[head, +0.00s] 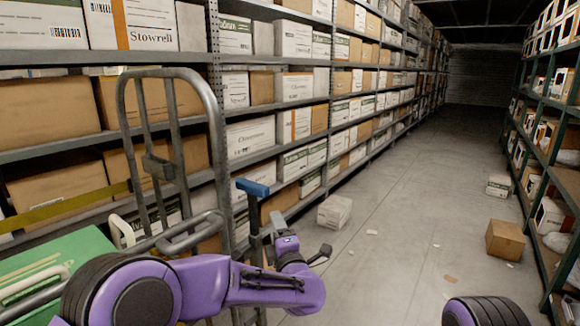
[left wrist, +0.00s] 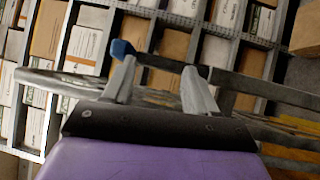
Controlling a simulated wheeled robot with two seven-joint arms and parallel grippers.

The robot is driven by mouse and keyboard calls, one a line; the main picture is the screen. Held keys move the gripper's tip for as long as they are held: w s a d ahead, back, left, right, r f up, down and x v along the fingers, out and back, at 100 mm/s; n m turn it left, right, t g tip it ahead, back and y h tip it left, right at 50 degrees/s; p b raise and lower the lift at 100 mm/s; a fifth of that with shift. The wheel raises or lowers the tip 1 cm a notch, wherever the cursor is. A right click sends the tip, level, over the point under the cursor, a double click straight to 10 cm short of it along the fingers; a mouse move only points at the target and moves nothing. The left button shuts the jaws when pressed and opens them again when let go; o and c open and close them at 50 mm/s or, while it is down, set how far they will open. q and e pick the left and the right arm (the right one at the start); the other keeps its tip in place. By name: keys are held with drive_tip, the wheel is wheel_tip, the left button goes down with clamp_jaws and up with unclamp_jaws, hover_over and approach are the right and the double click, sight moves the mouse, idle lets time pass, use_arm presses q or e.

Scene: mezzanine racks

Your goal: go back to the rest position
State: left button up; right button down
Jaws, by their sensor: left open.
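My left gripper (head: 288,242) is stretched out ahead at the middle of the head view, at the end of my purple arm. In the left wrist view its two grey fingers (left wrist: 160,72) stand apart with nothing held between them. A blue-topped post (head: 252,187) stands close to the left gripper. Its blue top (left wrist: 122,48) also shows near the left fingertip in the left wrist view; whether they touch I cannot tell. Of my right arm only a dark, purple-edged joint shows at the bottom right of the head view; the right gripper is out of view.
A grey metal tube frame (head: 215,110) rises close on the left, beside a green box (head: 60,265). Racks of boxes (head: 250,138) line the left, with another rack (head: 545,150) at right. A white carton (head: 334,211) and a brown carton (head: 505,239) lie on the mostly clear aisle floor.

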use_arm(q)
drive_tip(key=s+a+f+m+g+h, duration=0.1)
drive_tip(key=s+a+f+m+g, duration=0.25)
drive_tip(key=s+f, duration=0.45)
drive_tip(key=s+a+f+m+g+h, duration=0.2)
drive_tip(key=s+a+f+m, duration=0.3)
drive_tip(key=f, duration=0.8)
drive_tip(key=s+a+f+m+g+h, duration=0.1)
drive_tip(key=s+a+f+m+g, duration=0.1)
drive_tip(key=s+a+f+m, duration=0.6)
drive_tip(key=s+a+f+g, duration=0.2)
drive_tip(key=s+a+f, duration=0.1)
drive_tip(key=s, duration=0.6)
drive_tip(key=s+a+f+n+g+y, duration=0.1)
drive_tip(key=s+a+f+g, duration=0.2)
drive_tip(key=s, duration=0.6)
drive_tip(key=s+a+f+g, duration=0.3)
drive_tip(key=s, duration=0.5)
drive_tip(key=shift+s+a+f+n, duration=0.35)
drive_tip(key=shift+s+a+f, duration=0.05)
